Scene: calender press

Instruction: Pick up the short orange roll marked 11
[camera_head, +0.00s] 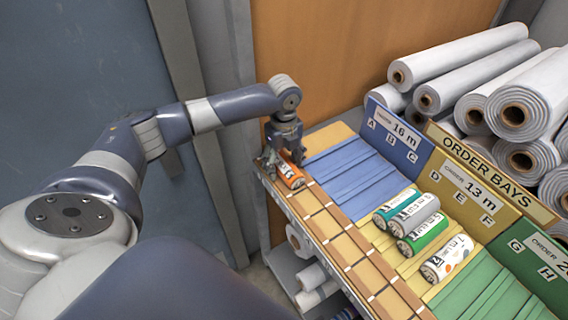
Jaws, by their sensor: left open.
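A short orange roll (290,176) with a pale label lies in the wooden rack (322,218) at its far left end. The marking on it is too small to read. My left gripper (283,158) comes down from above at the roll's far end. Its fingers are open and close around that end, partly hiding it. I cannot tell whether they touch the roll. My right gripper is not in view.
A teal-and-white roll (398,208), a green roll (422,233) and a white spotted roll (447,258) lie in the yellow bay. The blue bay (350,178) is empty. Long white rolls (460,52) are stacked behind the order signs. A wooden panel (330,60) stands behind my gripper.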

